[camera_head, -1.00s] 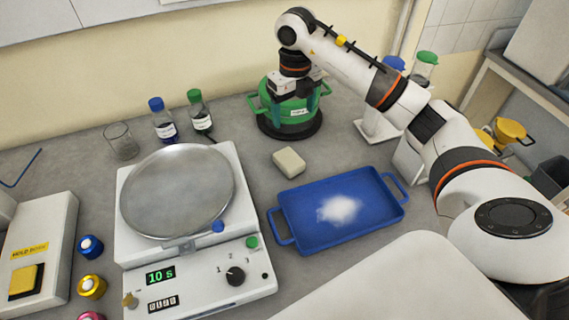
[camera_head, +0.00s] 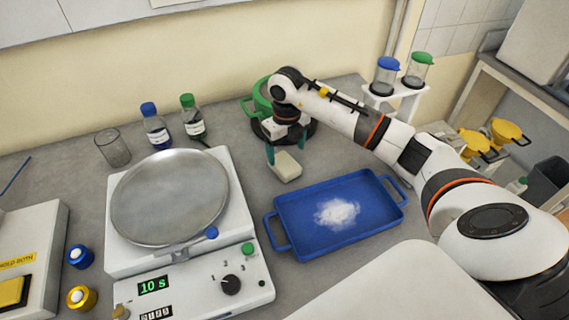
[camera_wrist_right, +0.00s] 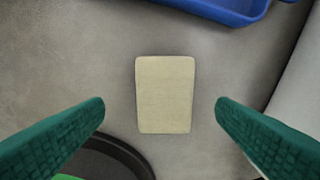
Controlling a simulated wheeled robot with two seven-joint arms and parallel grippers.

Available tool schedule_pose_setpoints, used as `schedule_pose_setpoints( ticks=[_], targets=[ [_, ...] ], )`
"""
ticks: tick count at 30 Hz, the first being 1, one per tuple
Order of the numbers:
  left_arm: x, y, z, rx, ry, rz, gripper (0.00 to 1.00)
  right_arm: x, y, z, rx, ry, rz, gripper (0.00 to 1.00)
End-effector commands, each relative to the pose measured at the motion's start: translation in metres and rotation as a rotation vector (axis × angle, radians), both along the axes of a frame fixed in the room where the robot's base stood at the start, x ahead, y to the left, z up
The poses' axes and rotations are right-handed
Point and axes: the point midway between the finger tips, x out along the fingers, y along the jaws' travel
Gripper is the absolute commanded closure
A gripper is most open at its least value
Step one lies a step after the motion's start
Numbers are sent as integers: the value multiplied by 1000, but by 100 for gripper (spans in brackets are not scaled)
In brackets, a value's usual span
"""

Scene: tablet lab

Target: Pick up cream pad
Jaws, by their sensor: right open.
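The cream pad (camera_head: 286,168) is a small pale block lying on the grey bench, between the round scale pan and the blue tray. In the right wrist view the pad (camera_wrist_right: 165,95) lies flat and fully visible between the fingers. My right gripper (camera_head: 285,156) is open above the pad, with its green fingers on either side of it. In the right wrist view the open fingers (camera_wrist_right: 160,113) have a clear gap to the pad on both sides. My left gripper is not seen.
A blue tray (camera_head: 290,232) with white powder lies just right of the pad. A white balance (camera_head: 125,258) stands to the left. A green pot (camera_head: 262,100) on a dark round base is behind my right gripper. Bottles (camera_head: 155,130) and a glass beaker (camera_head: 113,150) stand at the back left.

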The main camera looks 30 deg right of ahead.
Motion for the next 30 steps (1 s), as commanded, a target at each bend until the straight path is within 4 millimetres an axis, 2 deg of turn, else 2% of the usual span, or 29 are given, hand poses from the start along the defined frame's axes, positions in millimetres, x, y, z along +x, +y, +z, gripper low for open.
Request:
schedule_pose_setpoints(
  ticks=[4, 9, 17, 25, 26, 30],
  targets=[
    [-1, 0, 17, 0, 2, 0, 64, 1, 6, -20, 3, 6, 1, 20],
    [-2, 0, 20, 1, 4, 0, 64, 1, 5, -40, 1, 3, 1, 20],
    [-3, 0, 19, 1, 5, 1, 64, 2, 5, -44, 1, 1, 1, 20],
    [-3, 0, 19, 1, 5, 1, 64, 2, 5, -43, 0, 1, 1, 64],
    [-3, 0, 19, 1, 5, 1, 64, 2, 5, -43, 0, 1, 1, 68],
    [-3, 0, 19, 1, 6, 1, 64, 2, 5, -43, 0, 1, 1, 68]
  ],
)
